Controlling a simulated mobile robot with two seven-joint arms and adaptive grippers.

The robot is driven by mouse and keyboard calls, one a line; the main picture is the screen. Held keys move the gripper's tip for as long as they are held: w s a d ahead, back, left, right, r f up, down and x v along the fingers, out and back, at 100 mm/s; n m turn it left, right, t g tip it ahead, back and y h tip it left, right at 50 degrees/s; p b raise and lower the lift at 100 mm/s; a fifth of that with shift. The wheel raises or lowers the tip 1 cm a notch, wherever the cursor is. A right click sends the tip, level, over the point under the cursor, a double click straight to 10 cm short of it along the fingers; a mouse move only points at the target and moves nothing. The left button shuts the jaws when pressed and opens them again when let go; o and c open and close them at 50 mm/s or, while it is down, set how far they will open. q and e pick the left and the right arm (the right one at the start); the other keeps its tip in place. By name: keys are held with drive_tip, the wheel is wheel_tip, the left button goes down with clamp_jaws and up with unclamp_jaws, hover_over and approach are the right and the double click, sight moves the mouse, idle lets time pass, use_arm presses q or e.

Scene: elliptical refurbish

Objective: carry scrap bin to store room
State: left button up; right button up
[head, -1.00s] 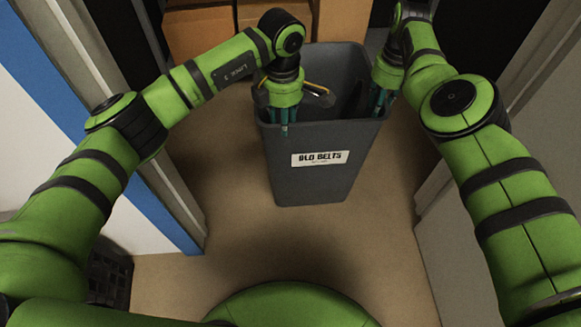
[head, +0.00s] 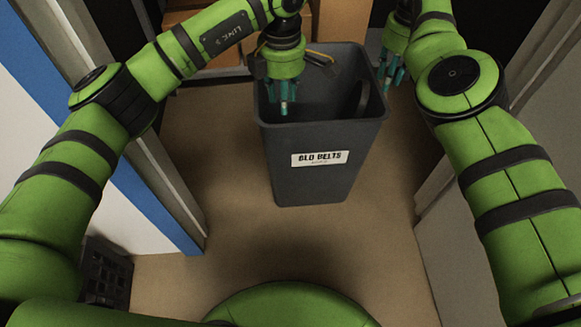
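The scrap bin (head: 315,185) is a tall dark grey tub with a white label reading "OLD BELTS". It stands upright on the floor ahead of me. My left gripper (head: 281,98) hangs over the bin's opening near its left side, with teal fingers apart and nothing seen between them. My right gripper (head: 391,76) is just outside the bin's right rim, clear of it, its fingers apart and empty. A dark curved band, perhaps a belt, shows inside the bin at the right. The bin's bottom is hidden.
Door frame posts stand at the left (head: 165,175) and right (head: 455,165) of the bin. Cardboard boxes (head: 335,22) are behind it. A dark crate (head: 104,275) sits at lower left. The brown floor (head: 225,150) around the bin is clear.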

drive_tip(key=shift+d+r, duration=0.1)
drive_tip(key=shift+r, duration=1.65)
drive_tip(key=shift+f, duration=0.1)
